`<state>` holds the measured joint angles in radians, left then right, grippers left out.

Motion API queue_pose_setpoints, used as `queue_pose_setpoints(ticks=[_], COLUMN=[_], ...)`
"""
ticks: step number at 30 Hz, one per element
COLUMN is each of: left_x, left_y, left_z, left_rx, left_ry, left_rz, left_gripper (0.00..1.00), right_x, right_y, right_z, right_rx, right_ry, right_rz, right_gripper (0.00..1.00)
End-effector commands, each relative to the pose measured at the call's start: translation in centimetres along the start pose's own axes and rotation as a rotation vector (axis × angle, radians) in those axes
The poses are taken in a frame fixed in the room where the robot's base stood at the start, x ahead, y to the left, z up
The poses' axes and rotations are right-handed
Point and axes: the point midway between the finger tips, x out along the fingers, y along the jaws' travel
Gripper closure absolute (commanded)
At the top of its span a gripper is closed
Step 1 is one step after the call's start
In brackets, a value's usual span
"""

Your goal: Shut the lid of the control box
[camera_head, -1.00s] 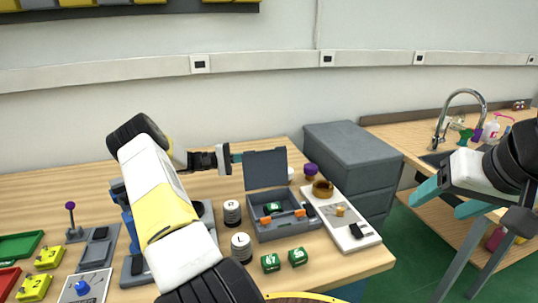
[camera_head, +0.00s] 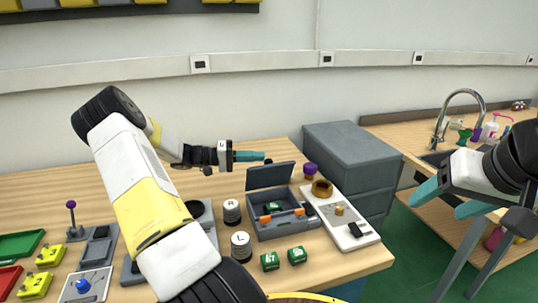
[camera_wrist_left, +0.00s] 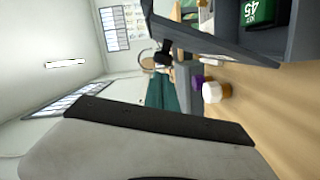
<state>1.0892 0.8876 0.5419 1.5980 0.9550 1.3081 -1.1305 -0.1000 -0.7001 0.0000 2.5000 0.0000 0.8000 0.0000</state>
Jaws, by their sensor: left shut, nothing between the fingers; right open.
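In the left wrist view part of the box (camera_wrist_left: 215,42) shows with a green cube marked 45 (camera_wrist_left: 262,12). My right gripper (camera_head: 445,200) is open and empty at the far right.
White cylinders marked R (camera_head: 231,212) and L (camera_head: 241,247) stand left of the box. Two green cubes (camera_head: 270,261) lie in front. A white tray (camera_head: 333,213) with a brown ring and a grey cabinet (camera_head: 352,158) are to the right.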

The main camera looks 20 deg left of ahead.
Motion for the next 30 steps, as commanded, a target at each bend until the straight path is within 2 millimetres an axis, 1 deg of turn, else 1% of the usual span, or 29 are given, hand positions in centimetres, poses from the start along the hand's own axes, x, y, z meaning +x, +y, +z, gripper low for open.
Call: queue_pose_setpoints(ticks=[6, 14, 21, 27, 30], left_x=[0.3, 0.9, 1.5, 1.9, 2.1], left_y=[1.0, 1.4, 1.2, 0.5, 0.0], left_z=[2.3, 5.3, 8.1, 10.2, 11.1], left_rx=[0.198, 0.439, 0.661, 0.843, 0.841], left_ry=[0.0, 0.001, 0.001, 0.003, 0.001], left_rz=[-0.039, -0.084, -0.127, -0.161, -0.161], left_gripper=[1.0, 1.0, 1.0, 1.0, 1.0], right_x=[0.0, 0.0, 0.0, 0.0, 0.0], right_y=[0.0, 0.0, 0.0, 0.0, 0.0], right_z=[0.0, 0.0, 0.0, 0.0, 0.0], right_rx=[0.0, 0.0, 0.0, 0.0, 0.0], right_ry=[0.0, 0.0, 0.0, 0.0, 0.0], right_rz=[0.0, 0.0, 0.0, 0.0, 0.0], right_gripper=[0.33, 0.33, 0.33, 0.33, 0.33])
